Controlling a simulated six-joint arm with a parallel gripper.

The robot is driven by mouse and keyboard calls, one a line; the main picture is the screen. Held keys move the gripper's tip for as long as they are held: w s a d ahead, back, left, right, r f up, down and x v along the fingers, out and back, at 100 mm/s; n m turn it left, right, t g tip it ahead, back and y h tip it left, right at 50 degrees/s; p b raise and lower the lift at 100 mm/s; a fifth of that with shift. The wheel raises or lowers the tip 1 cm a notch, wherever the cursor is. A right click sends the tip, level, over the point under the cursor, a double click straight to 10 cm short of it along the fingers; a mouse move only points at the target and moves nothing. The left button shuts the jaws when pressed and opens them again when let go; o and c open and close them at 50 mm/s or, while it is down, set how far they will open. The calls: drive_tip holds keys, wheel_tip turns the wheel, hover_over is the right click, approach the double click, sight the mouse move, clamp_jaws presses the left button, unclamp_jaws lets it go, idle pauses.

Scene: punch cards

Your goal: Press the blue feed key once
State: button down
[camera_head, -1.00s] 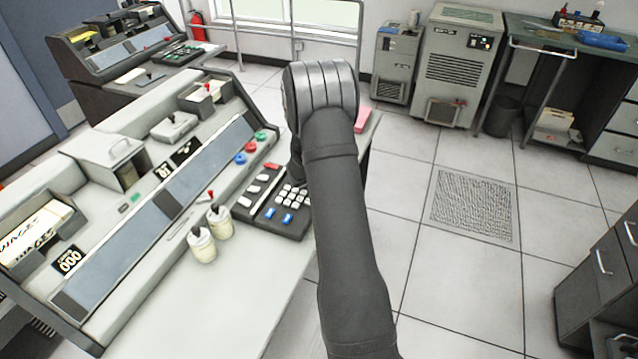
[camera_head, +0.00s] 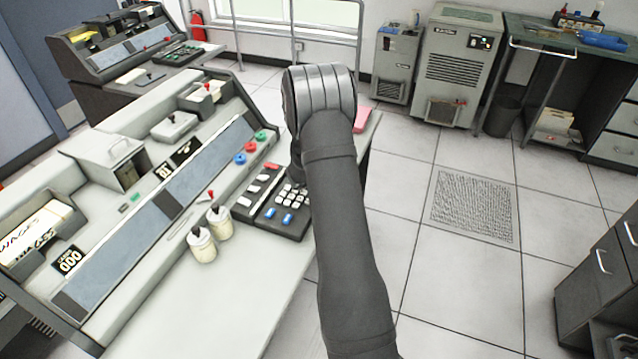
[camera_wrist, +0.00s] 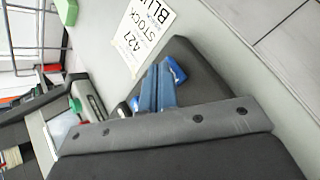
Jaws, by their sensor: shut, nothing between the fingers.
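A dark keypad (camera_head: 296,224) sits on the right end of the desk console, with white keys, a red key and two blue keys. The left blue key (camera_head: 271,214) and right blue key (camera_head: 287,218) lie along its near edge; I cannot read which is the feed key. In the wrist view my gripper (camera_wrist: 159,72) is shut and empty, its blue-grey fingers over the dark keypad. Bright blue shows on both sides of the fingers, at a blue key (camera_wrist: 176,70) and another (camera_wrist: 134,104). Contact cannot be told. My arm hides the gripper in the head view.
A printed card (camera_wrist: 140,30) lies beside the keypad in the wrist view. Open tiled floor is right of the desk.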

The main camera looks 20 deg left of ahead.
drive_tip(key=shift+f, duration=0.3)
drive_tip(key=shift+r, duration=0.1)
idle(0.3)
drive_tip(key=shift+r, duration=0.8)
drive_tip(key=shift+r, duration=2.5)
wheel_tip(320, 180, up, 4)
drive_tip(key=shift+f, duration=0.1)
drive_tip(key=shift+f, duration=0.15)
